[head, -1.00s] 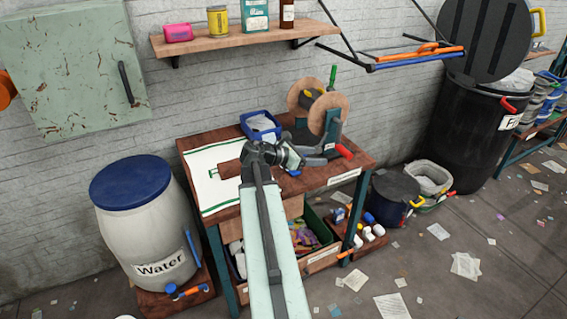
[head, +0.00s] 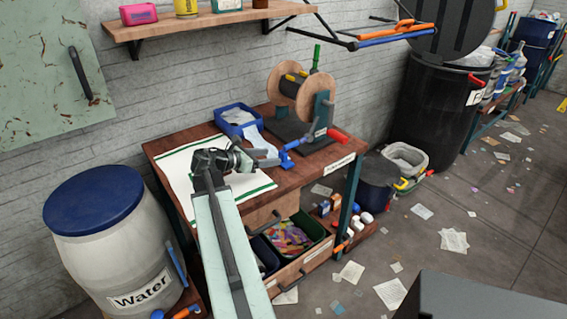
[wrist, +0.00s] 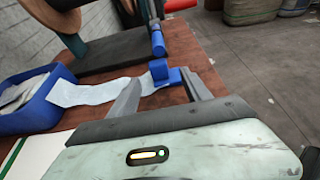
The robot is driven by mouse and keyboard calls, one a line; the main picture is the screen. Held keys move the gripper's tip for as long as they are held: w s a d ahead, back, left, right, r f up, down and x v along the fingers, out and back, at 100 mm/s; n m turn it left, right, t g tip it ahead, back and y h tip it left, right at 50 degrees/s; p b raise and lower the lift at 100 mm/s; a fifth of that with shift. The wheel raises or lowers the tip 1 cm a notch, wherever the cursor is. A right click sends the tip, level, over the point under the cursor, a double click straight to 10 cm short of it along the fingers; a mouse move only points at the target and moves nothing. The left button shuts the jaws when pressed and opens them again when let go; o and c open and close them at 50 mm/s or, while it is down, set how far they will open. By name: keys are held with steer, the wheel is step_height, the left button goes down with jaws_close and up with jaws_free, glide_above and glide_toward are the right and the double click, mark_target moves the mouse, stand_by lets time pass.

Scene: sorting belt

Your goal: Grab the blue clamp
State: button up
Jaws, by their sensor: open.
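The blue clamp (head: 289,154) lies on the wooden workbench (head: 300,178), near its front edge and in front of the reel stand. In the wrist view the clamp (wrist: 162,73) shows as a small blue block with an upright part, just beyond and between my fingertips. My gripper (head: 264,158) is open and reaches low over the bench from the left. Its two fingers (wrist: 160,92) stand apart in the wrist view, with nothing seen held between them. A pale strip (wrist: 95,92) runs from the blue tray to beside the clamp; I cannot tell whether they touch.
A white mat (head: 180,168) lies on the bench's left. A water barrel (head: 105,245) stands left of the bench.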

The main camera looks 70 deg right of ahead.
mark_target(280, 155)
steer(key=x, duration=0.2)
steer(key=shift+s+d, duration=0.2)
steer(key=shift+s, duration=0.05)
steer(key=b+x, duration=0.2)
steer(key=x, duration=0.3)
steer(key=shift+w+d, duration=0.15)
steer(key=shift+w, duration=0.05)
jaws_close()
